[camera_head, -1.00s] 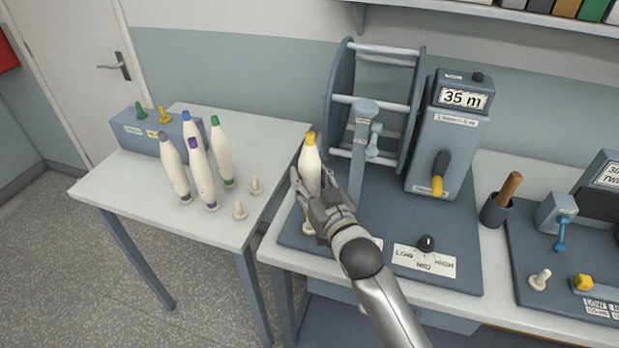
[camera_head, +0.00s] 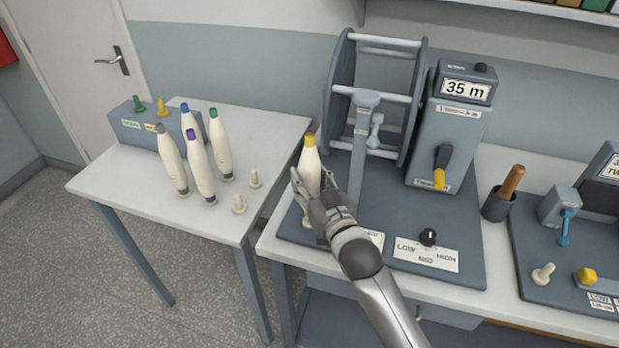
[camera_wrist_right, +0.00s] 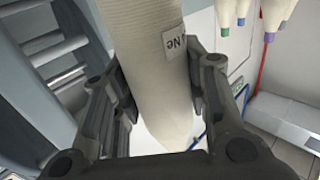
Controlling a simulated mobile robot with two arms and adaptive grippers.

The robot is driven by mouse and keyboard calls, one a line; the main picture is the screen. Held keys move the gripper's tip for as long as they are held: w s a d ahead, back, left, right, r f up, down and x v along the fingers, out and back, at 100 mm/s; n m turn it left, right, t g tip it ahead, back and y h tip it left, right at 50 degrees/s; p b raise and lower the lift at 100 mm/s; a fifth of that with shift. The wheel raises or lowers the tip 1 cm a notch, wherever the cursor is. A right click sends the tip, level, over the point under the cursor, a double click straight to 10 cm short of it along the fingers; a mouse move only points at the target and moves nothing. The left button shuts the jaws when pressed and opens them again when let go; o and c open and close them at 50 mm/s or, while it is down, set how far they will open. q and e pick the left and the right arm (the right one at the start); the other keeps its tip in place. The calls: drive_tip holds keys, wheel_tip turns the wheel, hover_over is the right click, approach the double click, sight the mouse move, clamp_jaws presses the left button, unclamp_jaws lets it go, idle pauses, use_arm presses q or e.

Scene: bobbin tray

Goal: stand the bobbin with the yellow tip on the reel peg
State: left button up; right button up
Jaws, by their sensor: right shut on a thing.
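The bobbin with the yellow tip (camera_head: 311,165) stands upright in my right gripper (camera_head: 310,192), over the front left of the reel's grey base (camera_head: 420,272). The right gripper is shut on its body; in the right wrist view the fingers lie on both sides of the cream bobbin (camera_wrist_right: 150,75), which bears a small label. A pale end shows just below the gripper at the base. The gripper hides most of the lower bobbin and the reel peg, so I cannot tell whether the bobbin is fully seated. My left gripper is not in view.
The reel frame (camera_head: 340,95) and counter box (camera_head: 447,130) rise behind the gripper. A gap separates the tables.

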drive_tip(key=shift+f+b, duration=0.9)
drive_tip(key=shift+f, duration=0.5)
drive_tip(key=o, duration=1.1)
drive_tip(key=shift+o, duration=0.2)
drive_tip(key=v, duration=1.2)
